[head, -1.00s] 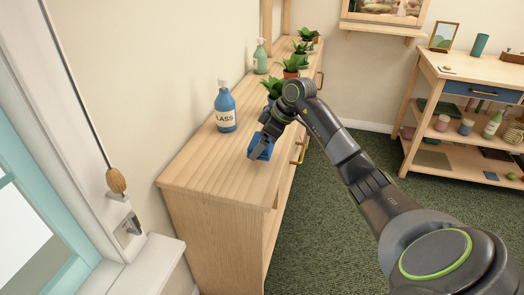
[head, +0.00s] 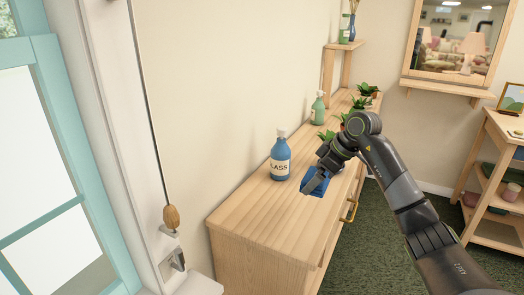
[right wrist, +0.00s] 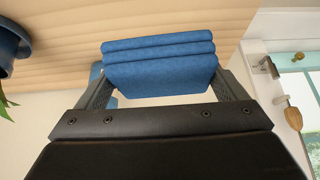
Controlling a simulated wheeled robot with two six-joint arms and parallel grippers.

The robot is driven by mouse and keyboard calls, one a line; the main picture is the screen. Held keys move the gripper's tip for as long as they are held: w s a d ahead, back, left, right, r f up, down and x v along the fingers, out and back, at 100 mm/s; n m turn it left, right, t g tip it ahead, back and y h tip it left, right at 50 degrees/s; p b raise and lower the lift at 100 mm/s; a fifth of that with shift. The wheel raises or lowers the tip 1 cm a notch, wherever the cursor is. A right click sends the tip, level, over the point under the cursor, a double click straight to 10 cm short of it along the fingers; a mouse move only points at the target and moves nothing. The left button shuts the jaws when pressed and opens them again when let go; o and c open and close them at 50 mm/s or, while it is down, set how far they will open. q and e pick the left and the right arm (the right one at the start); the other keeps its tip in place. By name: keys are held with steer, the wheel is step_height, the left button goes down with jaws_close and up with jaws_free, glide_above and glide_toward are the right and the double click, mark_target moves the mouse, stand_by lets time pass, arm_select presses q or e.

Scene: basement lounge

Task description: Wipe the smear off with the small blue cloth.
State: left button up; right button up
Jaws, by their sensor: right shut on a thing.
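The small blue cloth (head: 316,184) is folded and held in my right gripper (head: 318,176), over the near part of the wooden cabinet top. In the right wrist view the cloth (right wrist: 160,62) shows as a thick folded pad between the two fingers. I cannot tell whether it touches the wood. I cannot make out a smear on the cabinet top or on the window (head: 45,170) at the left. My left gripper is not in view.
A green bottle (head: 318,108) and potted plants (head: 357,103) stand farther back. A cord with a wooden tassel (head: 171,216) hangs beside the window.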

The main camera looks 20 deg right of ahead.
step_height(320, 180, up, 9)
steer(key=p, duration=0.8)
steer(key=shift+r, duration=0.1)
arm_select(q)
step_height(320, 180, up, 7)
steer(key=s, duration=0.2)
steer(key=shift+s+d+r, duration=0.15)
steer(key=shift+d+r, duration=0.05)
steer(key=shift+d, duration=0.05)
